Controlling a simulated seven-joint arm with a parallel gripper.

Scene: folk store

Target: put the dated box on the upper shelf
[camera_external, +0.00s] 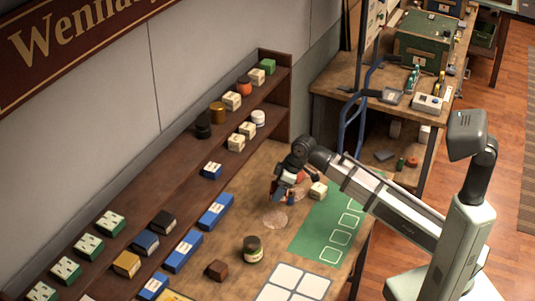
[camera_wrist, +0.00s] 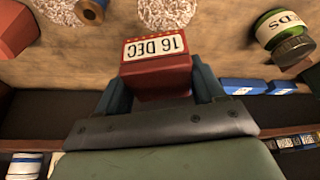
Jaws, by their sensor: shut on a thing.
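The dated box (camera_wrist: 160,75) is red with a white label reading "16 DEC", upside down in the wrist view. My gripper (camera_wrist: 155,80) is shut on it, with a blue-grey finger on each side. In the external view my gripper (camera_external: 281,190) is over the wooden table, in front of the shelf unit, and the box is mostly hidden there. The upper shelf (camera_external: 160,172) runs along the wall at the left, with a bare stretch between a black jar (camera_external: 203,126) and several green boxes (camera_external: 110,222).
The lower shelf holds white items (camera_external: 247,130) and blue, yellow and black boxes (camera_external: 126,263). Long blue boxes (camera_external: 215,210) lie along its front. A seeds jar (camera_external: 252,249), a brown block (camera_external: 217,270) and a green mat (camera_external: 325,232) are on the table.

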